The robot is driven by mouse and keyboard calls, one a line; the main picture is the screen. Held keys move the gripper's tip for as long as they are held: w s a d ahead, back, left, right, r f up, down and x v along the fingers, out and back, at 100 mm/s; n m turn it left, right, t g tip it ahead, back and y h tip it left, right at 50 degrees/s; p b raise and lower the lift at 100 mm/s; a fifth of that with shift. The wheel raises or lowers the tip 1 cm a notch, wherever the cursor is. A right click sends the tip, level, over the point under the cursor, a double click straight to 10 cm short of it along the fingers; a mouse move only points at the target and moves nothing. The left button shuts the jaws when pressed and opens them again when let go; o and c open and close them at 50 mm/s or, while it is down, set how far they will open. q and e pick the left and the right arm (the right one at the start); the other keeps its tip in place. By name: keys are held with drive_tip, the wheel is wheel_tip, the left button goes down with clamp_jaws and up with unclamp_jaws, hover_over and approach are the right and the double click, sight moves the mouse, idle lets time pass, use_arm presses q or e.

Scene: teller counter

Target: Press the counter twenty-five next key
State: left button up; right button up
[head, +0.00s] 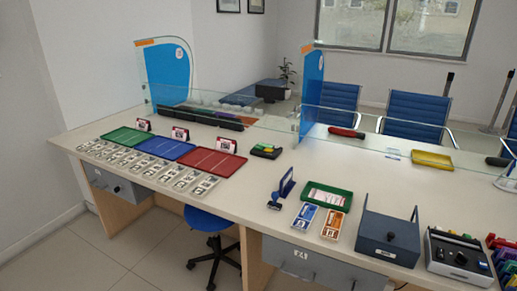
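I cannot make out a key labelled for counter twenty-five at this size. A small black device (266,151) with green and yellow on its top sits mid-counter, behind and right of the red mat. A grey and black machine (458,256) with knobs or buttons on top stands at the right front of the counter. I cannot tell which of them, if either, carries the key. Neither of my grippers is in the head view, and nothing of my arms shows.
The long counter (265,190) holds green, blue and red (212,161) mats with rows of small trays in front. A green tray (327,197), a stamp (285,187) and a grey-blue box (388,238) stand to the right. Glass screens (313,92) rise behind. A blue stool (207,219) stands below.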

use_arm(q)
clamp_jaws()
idle(1.3)
